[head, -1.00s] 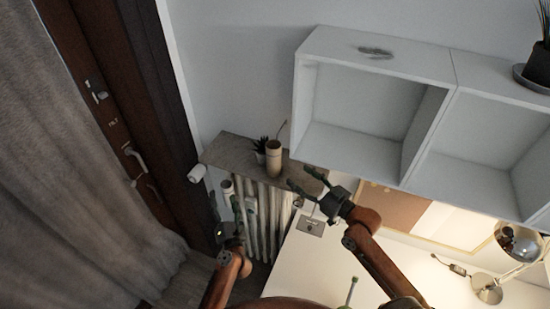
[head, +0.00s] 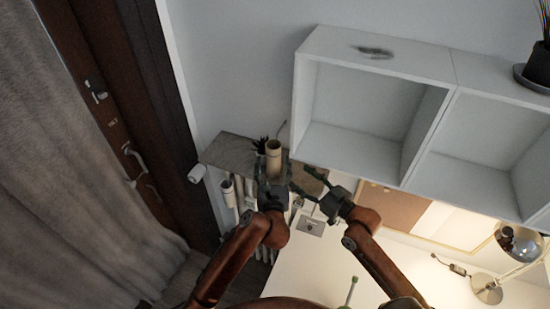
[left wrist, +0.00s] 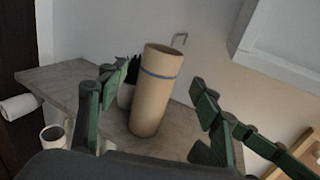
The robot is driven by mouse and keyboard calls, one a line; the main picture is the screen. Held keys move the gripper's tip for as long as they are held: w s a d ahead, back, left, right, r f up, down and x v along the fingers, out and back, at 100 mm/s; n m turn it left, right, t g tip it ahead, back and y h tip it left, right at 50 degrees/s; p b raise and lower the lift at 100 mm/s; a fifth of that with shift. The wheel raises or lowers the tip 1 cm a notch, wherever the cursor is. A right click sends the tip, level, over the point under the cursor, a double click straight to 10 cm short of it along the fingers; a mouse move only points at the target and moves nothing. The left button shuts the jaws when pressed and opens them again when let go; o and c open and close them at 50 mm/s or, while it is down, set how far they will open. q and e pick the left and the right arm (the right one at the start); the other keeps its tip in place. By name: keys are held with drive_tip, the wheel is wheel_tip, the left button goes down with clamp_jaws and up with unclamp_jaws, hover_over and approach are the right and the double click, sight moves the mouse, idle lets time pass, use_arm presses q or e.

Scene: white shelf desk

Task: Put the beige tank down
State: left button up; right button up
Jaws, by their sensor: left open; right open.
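The beige tank (head: 273,153) is a tall open-topped cylinder standing upright on the grey-brown ledge (head: 228,152). In the left wrist view the tank (left wrist: 157,95) shows a blue band near its rim. My left gripper (head: 273,186) is open in front of the tank. My right gripper (head: 314,184) is open and empty, just right of the left one.
A small potted plant (left wrist: 127,92) stands right behind the tank. A radiator is below the ledge, with a cup-like cylinder (head: 228,188) beside it. White shelf boxes (head: 370,100) hang to the right, above the white desk (head: 315,262) with a lamp (head: 487,290).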

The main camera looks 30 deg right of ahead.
sight(273, 154)
use_arm(q)
drive_tip(key=shift+r+x, duration=0.2)
drive_tip(key=shift+x, duration=2.55)
clamp_jaws()
